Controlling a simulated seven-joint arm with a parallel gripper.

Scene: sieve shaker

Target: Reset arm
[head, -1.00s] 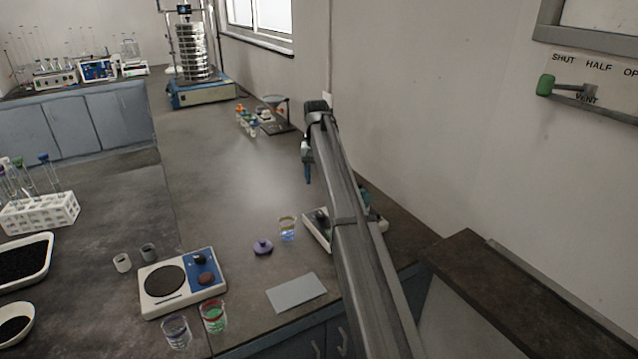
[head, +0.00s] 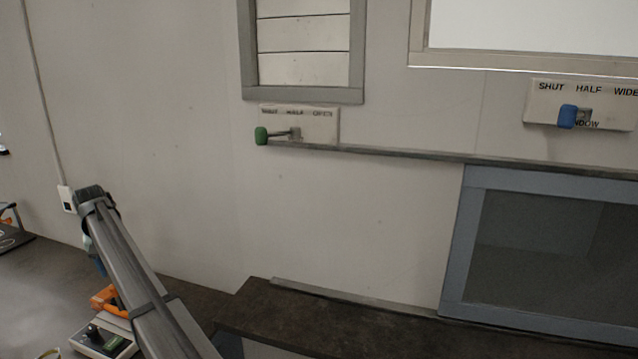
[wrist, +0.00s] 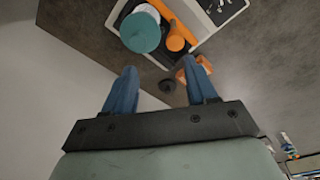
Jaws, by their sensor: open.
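My gripper (wrist: 162,92) shows in the wrist view with its two blue fingers spread apart and nothing between them. It is open and hangs above the dark bench. In the head view my arm reaches up from the bottom at the left. The gripper end there is mostly hidden behind the arm, with only a bit of blue showing beside it.
A device with a teal knob (wrist: 140,33) and orange parts lies beyond the fingers; a white-and-orange device (head: 104,336) stands beside my arm. On the wall are a green-handled vent lever (head: 261,136) and a blue-handled window lever (head: 567,116). A dark ledge (head: 290,312) runs below.

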